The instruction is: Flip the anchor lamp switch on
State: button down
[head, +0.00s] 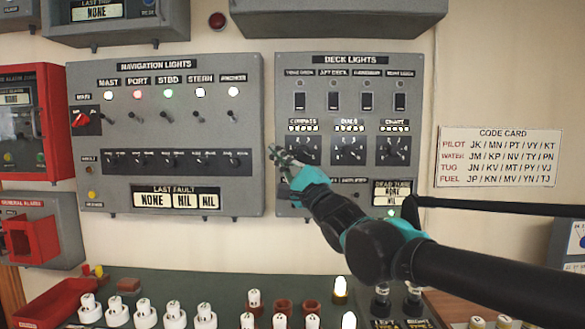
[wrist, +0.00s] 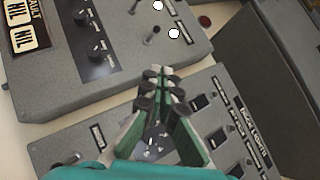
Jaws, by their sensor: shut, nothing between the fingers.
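The anchor lamp switch (head: 233,118) is the rightmost small toggle in the top row of the grey NAVIGATION LIGHTS panel (head: 225,200). A white lamp (head: 233,91) shows above it. I cannot tell its lever position for sure. In the wrist view a dark toggle (wrist: 153,36) beside a white lamp (wrist: 174,33) near the panel edge looks like the same switch. My gripper (head: 274,152) is shut and empty, below and right of the switch, near the gap between the two panels. Its fingers (wrist: 158,72) are apart from the switch in the wrist view.
The DECK LIGHTS panel (head: 350,75) with rocker switches and knobs is right of the gap, behind my gripper. Other toggles, such as stern (head: 200,117), stand left of the anchor one. Small knobs (head: 235,160) run below. A desk with white pieces (head: 173,313) lies underneath.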

jog(key=r+v, duration=0.1)
jog(key=v, duration=0.5)
jog(key=shift+s+d+f, duration=0.2)
jog(key=shift+s, duration=0.3)
